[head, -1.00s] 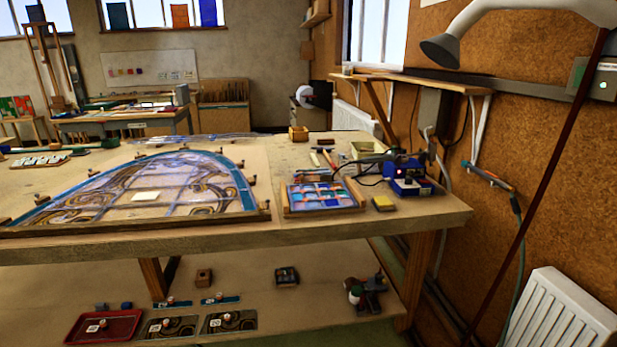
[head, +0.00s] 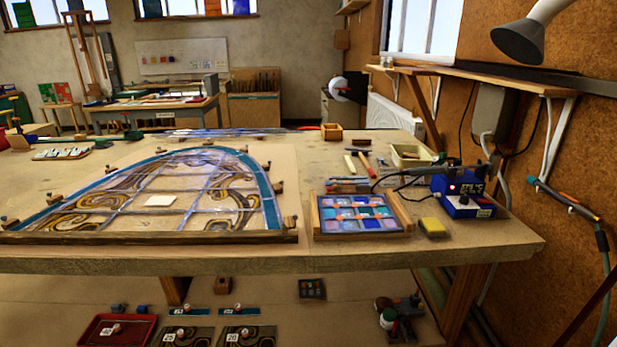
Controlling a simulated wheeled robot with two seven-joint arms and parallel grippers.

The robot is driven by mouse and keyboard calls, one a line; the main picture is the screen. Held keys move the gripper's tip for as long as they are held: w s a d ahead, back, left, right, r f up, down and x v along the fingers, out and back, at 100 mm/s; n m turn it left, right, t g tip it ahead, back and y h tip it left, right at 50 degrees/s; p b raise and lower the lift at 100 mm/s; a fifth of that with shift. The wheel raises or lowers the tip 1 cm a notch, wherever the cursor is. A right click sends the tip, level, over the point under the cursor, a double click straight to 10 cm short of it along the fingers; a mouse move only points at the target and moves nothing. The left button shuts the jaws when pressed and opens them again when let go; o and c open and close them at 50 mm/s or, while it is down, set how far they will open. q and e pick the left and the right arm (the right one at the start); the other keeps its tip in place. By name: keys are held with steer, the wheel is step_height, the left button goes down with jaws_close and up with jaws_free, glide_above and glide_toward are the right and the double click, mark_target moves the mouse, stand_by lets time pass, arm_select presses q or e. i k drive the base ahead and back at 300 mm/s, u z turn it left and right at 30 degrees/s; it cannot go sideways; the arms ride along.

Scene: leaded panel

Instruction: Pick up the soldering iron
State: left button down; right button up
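A blue soldering station (head: 462,200) with a lit red lamp and a dark knob stands near the right end of the workbench (head: 200,263). A dark, slender soldering iron (head: 466,169) appears to lie across its top, in a holder at the back; its exact outline is hard to tell. A black cable loops left from the station over the bench. Neither of my grippers is in view.
A tray of coloured glass (head: 358,214) and a yellow sponge (head: 433,227) sit left of the station. A cream box (head: 412,156) is behind it. The arched leaded panel (head: 270,205) fills the bench's left. A wall shelf (head: 480,80) and lamp head (head: 517,41) overhang the right.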

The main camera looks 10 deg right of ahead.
mark_target(495, 159)
steer(key=z, duration=0.1)
steer(key=i, duration=0.95)
steer(key=z, duration=0.5)
